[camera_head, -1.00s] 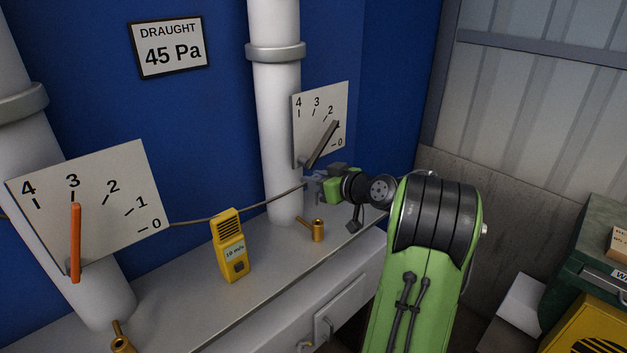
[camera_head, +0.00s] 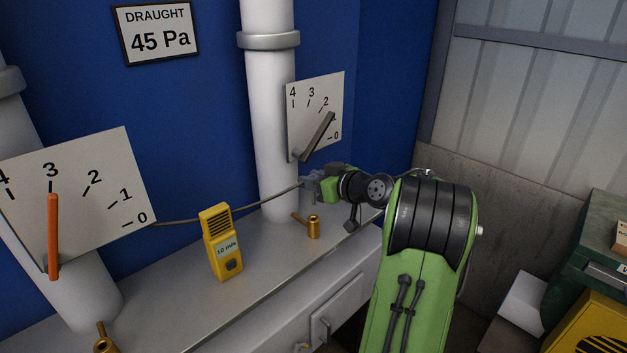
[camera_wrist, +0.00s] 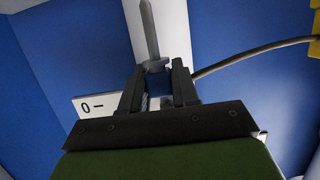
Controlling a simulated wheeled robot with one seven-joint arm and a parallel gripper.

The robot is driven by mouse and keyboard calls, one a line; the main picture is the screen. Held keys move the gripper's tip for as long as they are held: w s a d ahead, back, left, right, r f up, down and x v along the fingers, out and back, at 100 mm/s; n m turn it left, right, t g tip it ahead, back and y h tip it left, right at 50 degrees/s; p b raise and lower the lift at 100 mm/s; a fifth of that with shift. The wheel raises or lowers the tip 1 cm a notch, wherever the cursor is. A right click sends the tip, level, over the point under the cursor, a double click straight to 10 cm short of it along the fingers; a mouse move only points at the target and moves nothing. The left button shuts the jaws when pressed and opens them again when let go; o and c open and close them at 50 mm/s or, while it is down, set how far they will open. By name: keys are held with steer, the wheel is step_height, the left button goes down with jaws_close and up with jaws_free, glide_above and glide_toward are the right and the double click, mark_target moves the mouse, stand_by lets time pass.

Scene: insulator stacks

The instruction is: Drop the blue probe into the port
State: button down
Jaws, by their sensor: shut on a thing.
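My gripper (camera_head: 310,184) is in front of the lower part of the right white pipe, below the right dial. In the wrist view its fingers (camera_wrist: 157,75) are shut on the probe (camera_wrist: 150,32). The probe shows as a grey pointed rod with a collar beyond the fingertips, and a patch of blue between the fingers. A thin cable (camera_wrist: 240,56) runs away from near the fingers. I cannot identify the port for certain; a brass fitting (camera_head: 313,227) stands on the bench below my gripper.
A yellow meter (camera_head: 223,243) stands on the grey bench (camera_head: 262,263). A left dial (camera_head: 95,190) has an orange pointer; the right dial (camera_head: 300,105) has a grey one. Another brass fitting (camera_head: 105,345) is at lower left. Green and yellow cases are at right.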

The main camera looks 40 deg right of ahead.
steer(key=shift+f+b, duration=1.2)
steer(key=shift+f, duration=0.35)
steer(key=shift+r, duration=0.1)
steer(key=shift+b, duration=0.6)
steer(key=shift+f+b, duration=3.1)
steer(key=shift+b, duration=0.1)
steer(key=c, duration=0.8)
jaws_free()
steer(key=shift+s, duration=0.1)
steer(key=p+v, duration=0.1)
steer(key=v, duration=1.4)
steer(key=shift+s+a+r+p, duration=0.15)
steer(key=shift+s+r+p, duration=0.05)
steer(key=shift+s+p, duration=0.15)
